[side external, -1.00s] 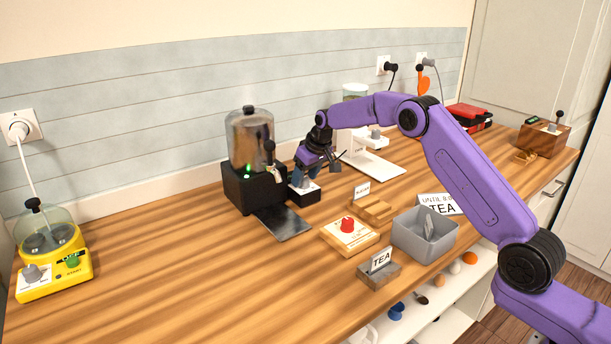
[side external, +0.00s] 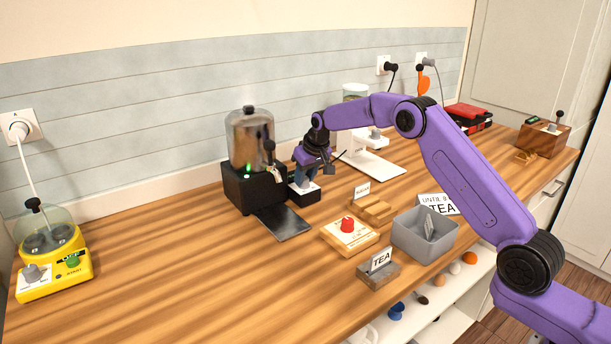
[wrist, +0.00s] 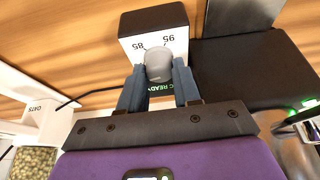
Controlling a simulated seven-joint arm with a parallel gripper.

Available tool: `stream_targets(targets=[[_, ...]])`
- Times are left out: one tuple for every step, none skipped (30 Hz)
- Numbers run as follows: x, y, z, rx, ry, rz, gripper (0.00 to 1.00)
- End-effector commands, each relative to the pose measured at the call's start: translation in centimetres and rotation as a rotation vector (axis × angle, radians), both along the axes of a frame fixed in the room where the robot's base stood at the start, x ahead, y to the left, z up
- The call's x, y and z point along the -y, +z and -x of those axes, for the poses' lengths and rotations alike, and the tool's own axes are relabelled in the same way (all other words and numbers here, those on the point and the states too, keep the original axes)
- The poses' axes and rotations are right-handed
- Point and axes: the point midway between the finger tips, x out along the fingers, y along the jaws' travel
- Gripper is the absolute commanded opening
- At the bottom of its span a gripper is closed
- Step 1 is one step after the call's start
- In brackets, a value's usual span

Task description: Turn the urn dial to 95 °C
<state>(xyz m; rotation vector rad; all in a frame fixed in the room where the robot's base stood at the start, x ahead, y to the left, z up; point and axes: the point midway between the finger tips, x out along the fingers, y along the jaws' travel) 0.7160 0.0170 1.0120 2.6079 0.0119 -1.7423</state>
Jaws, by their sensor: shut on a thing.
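The urn (side external: 250,140) is a metal tank with a dark lid on a black base, with a green light on the base. Its dial (wrist: 158,64) is a grey knob on a white-faced block marked 85 and 95 in the wrist view. The block (side external: 304,194) stands at the right of the base in the side view. My gripper (wrist: 159,82) is shut on the dial, one finger on each side. The fingers cover part of the face, and I cannot tell exactly which mark the dial points to. Green "READY" lettering shows partly between the fingers.
A black drip tray (side external: 283,223) lies before the urn.

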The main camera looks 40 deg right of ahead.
Motion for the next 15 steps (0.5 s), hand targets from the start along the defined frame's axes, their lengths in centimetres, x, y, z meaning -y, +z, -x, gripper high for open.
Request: stream_targets(targets=[[-0.18, 0.04, -0.01, 0.000, -0.032, 0.000, 0.02], [-0.18, 0.04, -0.01, 0.000, -0.056, 0.001, 0.02], [-0.18, 0.02, 0.00, 0.000, -0.089, 0.000, 0.02], [-0.18, 0.01, 0.00, -0.001, -0.114, 0.001, 0.02], [-0.25, 0.00, 0.00, -0.001, -0.141, 0.000, 0.02], [-0.29, -0.01, 0.01, -0.001, -0.174, 0.002, 0.02], [-0.31, -0.02, 0.00, -0.001, -0.201, 0.001, 0.02], [-0.28, -0.01, -0.03, 0.000, -0.228, 0.002, 0.02], [-0.30, 0.01, -0.05, 0.000, -0.264, 0.001, 0.02], [-0.32, 0.01, -0.04, 0.000, -0.289, 0.002, 0.02], [-0.35, 0.01, -0.04, -0.001, -0.315, 0.002, 0.02], [-0.33, 0.03, -0.07, 0.001, -0.348, 0.002, 0.02], [-0.34, 0.02, -0.07, 0.000, -0.373, 0.001, 0.02], [-0.35, 0.01, -0.07, 0.000, -0.397, 0.001, 0.02], [-0.38, -0.02, -0.08, 0.000, -0.427, 0.002, 0.02]])
